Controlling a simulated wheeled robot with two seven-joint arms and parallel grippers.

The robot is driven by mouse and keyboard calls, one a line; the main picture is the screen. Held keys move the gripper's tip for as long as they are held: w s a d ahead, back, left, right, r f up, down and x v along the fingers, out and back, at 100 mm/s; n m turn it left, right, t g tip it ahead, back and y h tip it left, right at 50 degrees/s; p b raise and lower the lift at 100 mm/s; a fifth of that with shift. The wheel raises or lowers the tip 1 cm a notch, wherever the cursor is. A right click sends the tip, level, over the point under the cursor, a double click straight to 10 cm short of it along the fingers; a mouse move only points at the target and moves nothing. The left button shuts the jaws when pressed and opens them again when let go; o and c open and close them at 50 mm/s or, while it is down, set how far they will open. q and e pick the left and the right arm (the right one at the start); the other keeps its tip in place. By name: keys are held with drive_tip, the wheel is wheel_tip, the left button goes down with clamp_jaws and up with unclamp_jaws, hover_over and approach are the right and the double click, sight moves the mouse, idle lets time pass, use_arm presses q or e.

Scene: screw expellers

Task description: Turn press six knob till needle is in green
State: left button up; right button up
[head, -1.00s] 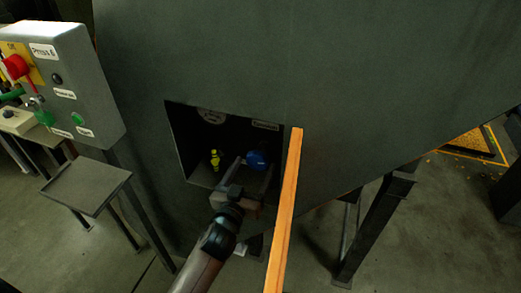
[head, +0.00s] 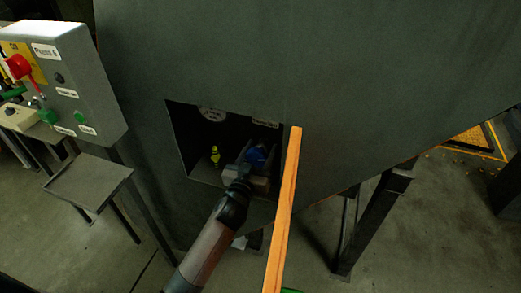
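The blue knob (head: 256,154) sits inside a dark recess in the press's grey body. My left gripper (head: 259,156) reaches into the recess, its fingers on either side of the knob. The fingers look spread; contact with the knob cannot be made out. A round white gauge face (head: 212,114) shows at the top of the recess, its upper part cut off by the edge; its needle and green zone cannot be read. A control box (head: 60,80) labelled Press 6 stands at the left. My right gripper is not in view.
A small yellow fitting (head: 215,157) stands in the recess left of the knob. An orange panel edge (head: 284,210) stands close to the right of my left gripper. A grey tray on legs (head: 88,180) is at the left. The recess walls are close around the gripper.

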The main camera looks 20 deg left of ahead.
use_arm(q)
drive_tip(key=shift+c, duration=0.9)
drive_tip(key=shift+m, duration=0.4)
drive_tip(key=m+p, duration=0.1)
drive_tip(key=m, duration=0.3)
drive_tip(key=shift+m+p, duration=0.35)
drive_tip(key=shift+m, duration=1.75)
drive_tip(key=o, duration=1)
drive_tip(key=shift+d, duration=0.1)
drive_tip(key=shift+o, duration=0.2)
